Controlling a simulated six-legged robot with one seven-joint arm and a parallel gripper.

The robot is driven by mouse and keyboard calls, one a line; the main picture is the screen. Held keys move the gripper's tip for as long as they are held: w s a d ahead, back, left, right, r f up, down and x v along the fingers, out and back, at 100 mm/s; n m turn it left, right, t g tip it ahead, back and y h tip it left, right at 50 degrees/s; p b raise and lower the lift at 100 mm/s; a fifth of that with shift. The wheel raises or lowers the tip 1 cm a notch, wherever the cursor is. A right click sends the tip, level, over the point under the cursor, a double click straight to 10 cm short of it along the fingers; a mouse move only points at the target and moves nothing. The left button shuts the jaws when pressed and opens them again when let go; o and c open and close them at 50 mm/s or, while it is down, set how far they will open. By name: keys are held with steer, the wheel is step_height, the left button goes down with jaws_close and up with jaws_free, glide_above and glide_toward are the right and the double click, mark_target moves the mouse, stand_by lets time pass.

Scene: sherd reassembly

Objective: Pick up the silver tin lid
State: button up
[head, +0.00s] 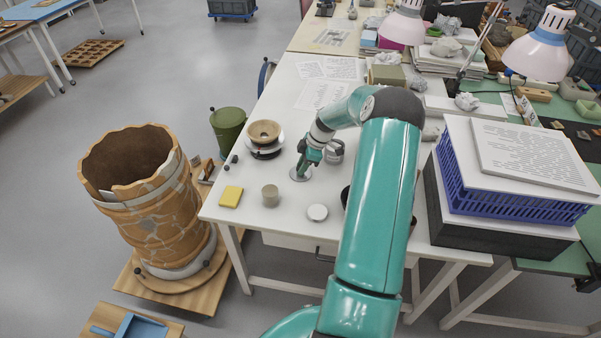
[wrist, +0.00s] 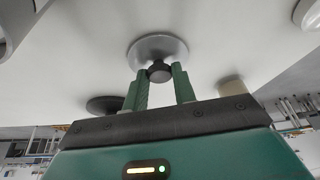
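The silver tin lid (head: 299,175) is a flat, round metal disc lying on the white table in the head view. The wrist view shows it from above (wrist: 172,45), with a dark round knob (wrist: 159,72) standing on it. My gripper (head: 303,165) reaches down over the lid. In the wrist view its two green fingers (wrist: 160,71) are on either side of the knob, with a narrow gap between them. I cannot tell whether they press on the knob or only stand beside it. The lid looks level and at table height.
A beige cup (head: 270,195), a white disc (head: 317,212) and a yellow block (head: 231,196) stand near the table's front. A brown bowl (head: 264,132) is left of my gripper, and a grey metal container (head: 335,154) is close on its right.

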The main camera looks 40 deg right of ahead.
steer(key=shift+c, duration=0.8)
steer(key=shift+r, duration=0.55)
step_height(320, 180, up, 2)
steer(key=shift+r, duration=0.1)
steer(key=s+a+r, duration=0.7)
steer(key=s+r, duration=0.3)
steer(key=s, duration=0.2)
steer(key=w+d+m+t+h, duration=0.1)
steer(key=w+d+m, duration=0.3)
steer(key=d, duration=0.7)
steer(key=w+d+m+h, duration=0.1)
steer(key=w+d+m, duration=0.1)
steer(key=w+d, duration=0.6)
steer(key=shift+s+d+f, duration=0.35)
steer(key=shift+s+f, duration=0.05)
steer(key=shift+f, duration=0.6)
steer(key=shift+s+d+f, duration=0.3)
steer(key=shift+s+f, duration=0.1)
steer(key=shift+f, duration=0.65)
steer(key=shift+s+d+f, duration=0.35)
steer(key=shift+s+f, duration=0.05)
steer(key=shift+f, duration=0.6)
